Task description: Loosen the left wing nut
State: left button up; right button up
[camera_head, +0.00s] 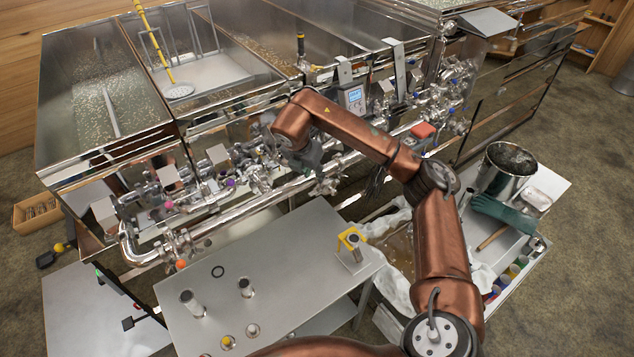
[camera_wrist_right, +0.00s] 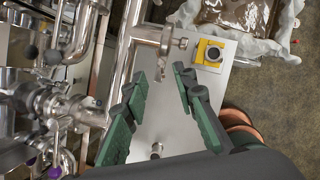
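My right gripper (camera_head: 312,160) is beside the steel pipework at the front of the evaporator, partly hidden by its own copper arm. In the right wrist view its two green-padded fingers (camera_wrist_right: 160,91) are apart with nothing between them. Ahead of the fingertips is a pipe clamp (camera_wrist_right: 160,37) with a small wing-shaped end (camera_wrist_right: 183,43), apart from the fingers. Clamp fittings also show in the head view, one near the right gripper (camera_head: 328,184) and one at far left (camera_head: 176,245). I cannot tell which bears the left wing nut. My left gripper is not in view.
A steel table (camera_head: 270,290) below the pipes holds small cylinders, a black ring (camera_head: 218,272) and a yellow bracket (camera_head: 351,242). A bucket (camera_head: 507,168) and green gloves (camera_head: 505,212) lie at right. Dense valves and pipes crowd the gripper's left side in the wrist view.

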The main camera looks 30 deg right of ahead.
aim_at(317, 185)
jog(key=p+x, duration=0.2)
jog(key=x, duration=0.4)
jog(key=shift+f, duration=0.1)
jog(key=shift+w+f, duration=0.1)
jog(key=shift+f, duration=0.3)
grip_shut()
